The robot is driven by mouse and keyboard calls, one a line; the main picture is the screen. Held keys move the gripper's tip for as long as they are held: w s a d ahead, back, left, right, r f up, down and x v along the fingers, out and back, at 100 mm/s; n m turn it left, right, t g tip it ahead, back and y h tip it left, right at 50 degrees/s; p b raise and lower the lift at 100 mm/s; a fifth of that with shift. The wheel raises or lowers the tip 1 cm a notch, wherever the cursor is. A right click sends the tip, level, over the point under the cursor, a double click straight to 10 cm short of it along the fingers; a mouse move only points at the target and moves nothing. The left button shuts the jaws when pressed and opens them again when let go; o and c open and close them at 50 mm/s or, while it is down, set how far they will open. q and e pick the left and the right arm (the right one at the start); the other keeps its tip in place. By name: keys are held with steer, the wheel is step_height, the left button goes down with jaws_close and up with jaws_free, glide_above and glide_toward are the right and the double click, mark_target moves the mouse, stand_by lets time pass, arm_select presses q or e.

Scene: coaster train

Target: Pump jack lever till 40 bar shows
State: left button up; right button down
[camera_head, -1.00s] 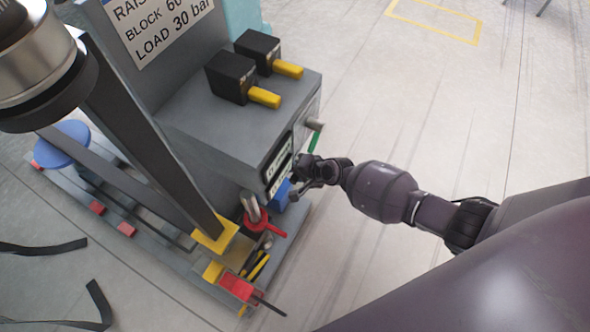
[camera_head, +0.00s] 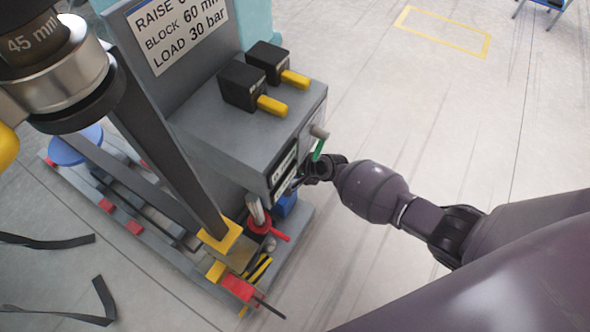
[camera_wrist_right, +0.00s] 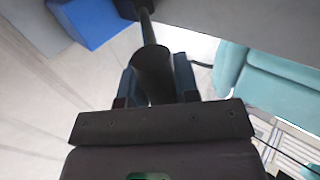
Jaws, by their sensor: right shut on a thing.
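My right gripper (camera_head: 312,170) reaches in from the right, beside the grey machine (camera_head: 205,125). In the right wrist view its fingers (camera_wrist_right: 157,85) are shut around the wide black grip of the jack lever (camera_wrist_right: 152,70), whose thinner rod runs up the picture. In the head view the lever is mostly hidden by the gripper, near a metal post with a red collar (camera_head: 262,224). A display panel (camera_head: 283,168) sits on the machine's side face; its reading is too small to tell. My left gripper is not in view.
A sign (camera_head: 180,38) shows "LOAD 30 bar" and "BLOCK 60 mm". A green-handled valve (camera_head: 318,148) is close above my right gripper; a blue block (camera_head: 287,204) lies below. Two black boxes with yellow handles (camera_head: 272,105) stand on top.

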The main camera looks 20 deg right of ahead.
steer(key=c, duration=0.9)
jaws_free()
steer(key=shift+w+a+r, duration=0.3)
steer(key=shift+w+r, duration=0.05)
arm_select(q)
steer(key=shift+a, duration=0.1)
arm_select(e)
steer(key=shift+s+f, duration=0.1)
steer(key=shift+f, duration=0.05)
steer(key=shift+d, duration=0.1)
steer(key=shift+s+d+r, duration=0.2)
steer(key=shift+s+r, duration=0.05)
steer(key=shift+r, duration=0.1)
arm_select(q)
steer(key=p, duration=0.2)
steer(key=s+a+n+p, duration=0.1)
steer(key=p, duration=0.1)
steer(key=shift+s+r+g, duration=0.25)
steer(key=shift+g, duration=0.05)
arm_select(e)
steer(key=v, duration=0.9)
steer(key=shift+s+d+r, duration=0.15)
steer(key=shift+s+r, duration=0.05)
steer(key=shift+s, duration=0.1)
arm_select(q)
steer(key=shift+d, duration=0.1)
